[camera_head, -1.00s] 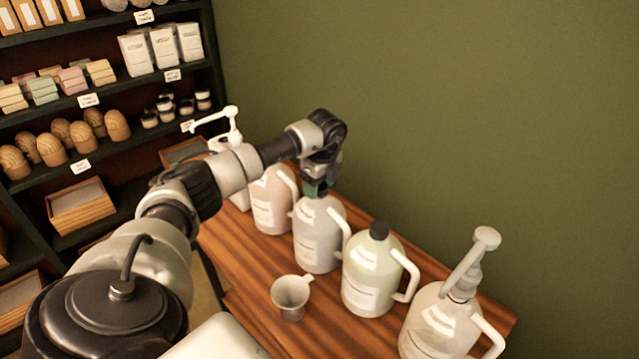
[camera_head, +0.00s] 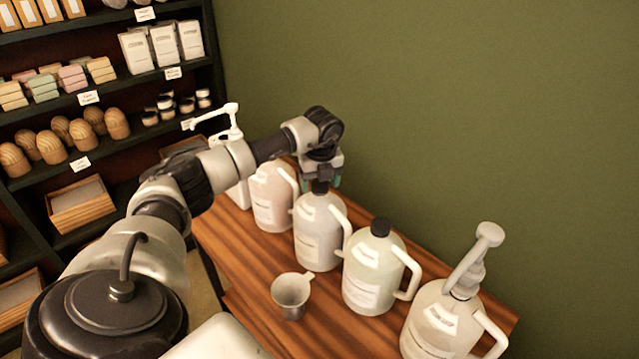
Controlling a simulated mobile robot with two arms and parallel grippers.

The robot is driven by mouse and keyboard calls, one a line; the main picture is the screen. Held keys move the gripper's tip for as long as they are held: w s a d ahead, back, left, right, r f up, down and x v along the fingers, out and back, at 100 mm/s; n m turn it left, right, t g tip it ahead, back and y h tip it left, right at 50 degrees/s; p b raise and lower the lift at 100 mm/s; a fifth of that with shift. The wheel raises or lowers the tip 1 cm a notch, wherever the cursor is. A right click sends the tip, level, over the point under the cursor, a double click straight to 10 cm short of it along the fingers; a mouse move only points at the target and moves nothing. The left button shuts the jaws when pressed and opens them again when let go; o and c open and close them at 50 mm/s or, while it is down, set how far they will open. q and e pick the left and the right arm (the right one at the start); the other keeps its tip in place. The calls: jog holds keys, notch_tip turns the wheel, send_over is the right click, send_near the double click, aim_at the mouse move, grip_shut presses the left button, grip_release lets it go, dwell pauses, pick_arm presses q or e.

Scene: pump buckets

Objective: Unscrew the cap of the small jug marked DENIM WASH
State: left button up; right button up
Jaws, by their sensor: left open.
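A small pale jug (camera_head: 318,235) with a white handle stands on the wooden table, second of the handled jugs from the left. Its label is too small to read, so I cannot confirm that it is DENIM WASH. Its dark cap (camera_head: 319,187) sits on its neck. My left gripper (camera_head: 321,182) is open and points down at the cap, with its fingers at about cap height on either side. I cannot tell whether they touch it. My right gripper is not in view.
A jug (camera_head: 268,198) stands close on the left, and a greenish jug with a dark cap (camera_head: 372,275) close on the right. A pump jug (camera_head: 440,322) stands at the right end. A small metal cup (camera_head: 291,294) stands in front. The green wall is behind.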

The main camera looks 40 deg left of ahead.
pick_arm(q)
jog(key=m, duration=0.4)
jog(key=shift+f+m+b, duration=0.1)
jog(key=shift+m+b, duration=0.25)
jog(key=shift+m, duration=0.05)
jog(key=m, duration=0.3)
jog(key=shift+m+t+h, duration=0.3)
jog(key=shift+m+h, duration=0.1)
jog(key=c, duration=1)
jog(key=n, duration=0.3)
jog(key=shift+r+p, duration=0.2)
jog(key=shift+p, duration=0.2)
jog(key=n+p, duration=0.1)
jog(key=n, duration=0.3)
jog(key=shift+y, duration=0.4)
jog(key=n+g+p, duration=0.1)
jog(key=n+p, duration=0.1)
jog(key=n, duration=0.4)
jog(key=shift+f+n, duration=0.15)
jog(key=shift+n, duration=0.85)
